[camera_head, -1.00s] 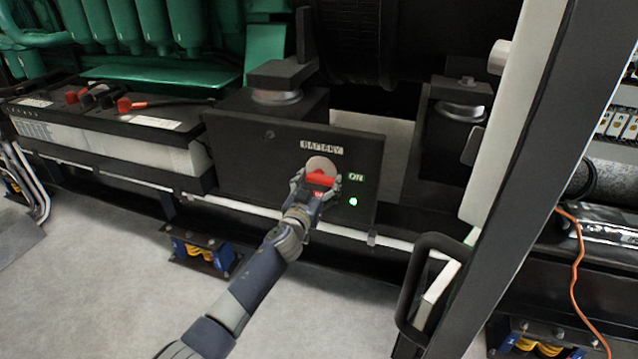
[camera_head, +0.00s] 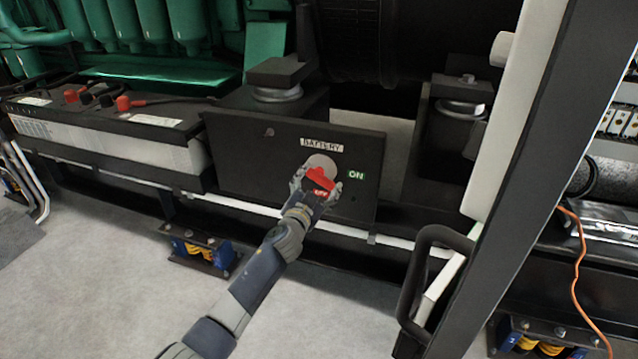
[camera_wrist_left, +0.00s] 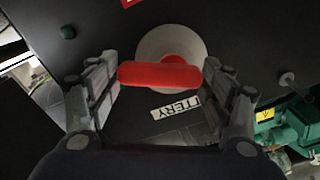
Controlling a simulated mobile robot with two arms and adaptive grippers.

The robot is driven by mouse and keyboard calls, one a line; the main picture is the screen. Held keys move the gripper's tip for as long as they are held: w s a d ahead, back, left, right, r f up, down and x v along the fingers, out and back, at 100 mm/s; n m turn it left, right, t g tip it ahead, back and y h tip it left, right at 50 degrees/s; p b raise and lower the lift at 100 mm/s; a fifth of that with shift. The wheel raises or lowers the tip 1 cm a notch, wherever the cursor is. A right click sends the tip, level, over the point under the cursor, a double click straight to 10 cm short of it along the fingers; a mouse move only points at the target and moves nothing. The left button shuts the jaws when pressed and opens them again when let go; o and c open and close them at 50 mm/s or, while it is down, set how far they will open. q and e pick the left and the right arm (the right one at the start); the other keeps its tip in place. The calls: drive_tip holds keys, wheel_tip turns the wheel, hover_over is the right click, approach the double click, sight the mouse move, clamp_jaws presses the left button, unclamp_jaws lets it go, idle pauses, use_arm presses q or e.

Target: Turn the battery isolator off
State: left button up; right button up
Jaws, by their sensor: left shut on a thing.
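The battery isolator has a red handle (camera_head: 320,178) on a pale round plate (camera_head: 322,161), on a dark panel (camera_head: 235,160) under a BATTERY label (camera_head: 322,145). The handle slants down to the right in the head view. A green ON label (camera_head: 356,175) is at its right and a red OFF label (camera_head: 320,192) below it. The indicator lamp (camera_head: 353,200) under ON is dark. My left gripper (camera_head: 317,184) is shut on the handle. In the left wrist view the handle (camera_wrist_left: 158,74) lies between the fingers (camera_wrist_left: 160,82). My right gripper is out of view.
A battery (camera_head: 130,140) with red and black terminals stands left of the panel. A white pipe (camera_head: 270,213) runs below it. A dark post (camera_head: 520,180) and a curved black handle (camera_head: 425,280) are at the right. The front floor is clear.

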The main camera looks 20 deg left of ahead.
use_arm(q)
drive_tip(key=m, duration=0.3)
drive_tip(key=shift+a+f+m, duration=0.1)
drive_tip(key=shift+f+m, duration=0.1)
drive_tip(key=shift+m, duration=0.2)
drive_tip(key=m, duration=0.2)
drive_tip(key=shift+a+f+m+b, duration=0.1)
drive_tip(key=shift+f+m+b, duration=0.05)
drive_tip(key=shift+m+b, duration=0.25)
drive_tip(key=shift+a+f+m, duration=0.1)
drive_tip(key=shift+a+m, duration=0.1)
drive_tip(key=shift+m, duration=1.3)
drive_tip(key=shift+a+m, duration=0.15)
drive_tip(key=shift+m, duration=1.35)
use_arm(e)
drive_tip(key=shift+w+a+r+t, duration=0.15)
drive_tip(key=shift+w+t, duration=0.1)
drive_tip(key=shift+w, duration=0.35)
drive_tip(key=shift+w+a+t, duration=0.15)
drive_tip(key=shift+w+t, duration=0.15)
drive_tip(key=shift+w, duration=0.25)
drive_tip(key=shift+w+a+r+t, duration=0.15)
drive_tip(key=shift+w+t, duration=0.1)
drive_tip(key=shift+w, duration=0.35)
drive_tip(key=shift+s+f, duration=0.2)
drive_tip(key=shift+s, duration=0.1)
use_arm(q)
drive_tip(key=o, duration=1.1)
drive_tip(key=shift+c, duration=0.2)
